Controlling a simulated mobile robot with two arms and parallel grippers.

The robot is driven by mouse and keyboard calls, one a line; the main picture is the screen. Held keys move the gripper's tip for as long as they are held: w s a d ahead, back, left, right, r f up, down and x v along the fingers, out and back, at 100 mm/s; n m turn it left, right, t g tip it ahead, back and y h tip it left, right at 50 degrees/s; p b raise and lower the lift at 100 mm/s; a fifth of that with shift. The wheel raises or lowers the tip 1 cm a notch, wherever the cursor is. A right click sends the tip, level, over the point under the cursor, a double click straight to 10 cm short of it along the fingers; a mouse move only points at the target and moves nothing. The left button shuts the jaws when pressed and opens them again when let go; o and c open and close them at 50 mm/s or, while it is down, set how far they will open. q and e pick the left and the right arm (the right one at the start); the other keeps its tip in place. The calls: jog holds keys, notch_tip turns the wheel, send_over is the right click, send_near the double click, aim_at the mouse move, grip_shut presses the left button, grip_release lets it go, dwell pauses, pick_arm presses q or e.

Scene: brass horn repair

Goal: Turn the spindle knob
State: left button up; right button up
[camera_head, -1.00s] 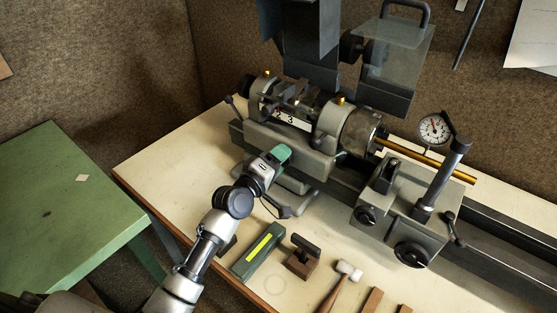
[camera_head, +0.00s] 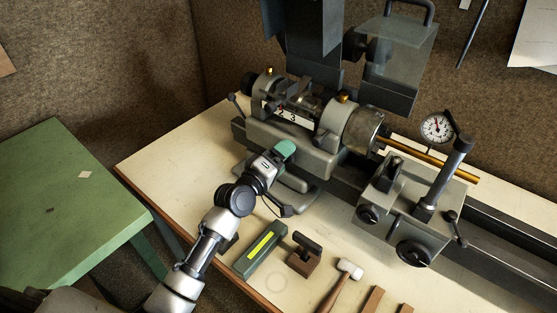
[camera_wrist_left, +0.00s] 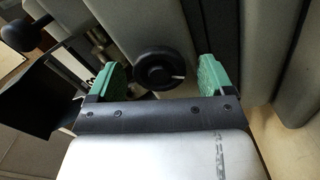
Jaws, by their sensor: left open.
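A round black knob (camera_wrist_left: 160,62) with a short white mark on its right side shows in the left wrist view. It sits between the two green fingertips of my open left gripper (camera_wrist_left: 161,84), with a gap on each side. I cannot tell how deep it lies between them. In the head view, my left gripper (camera_head: 284,152) is at the front of the grey lathe headstock (camera_head: 312,157). The gripper hides that spot, and I cannot make out the knob there. My right gripper is not in view.
A dial gauge (camera_head: 437,127) and a brass rod (camera_head: 452,172) are right of the headstock. A green box with a yellow stripe (camera_head: 260,248), a brown block (camera_head: 303,258) and a mallet (camera_head: 346,275) lie on the bench in front. A green table (camera_head: 70,215) stands left.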

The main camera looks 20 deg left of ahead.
pick_arm(q)
jog(key=b+v, duration=0.1)
jog(key=v, duration=0.9)
jog(key=shift+s+b, duration=0.4)
jog(key=shift+a, duration=0.15)
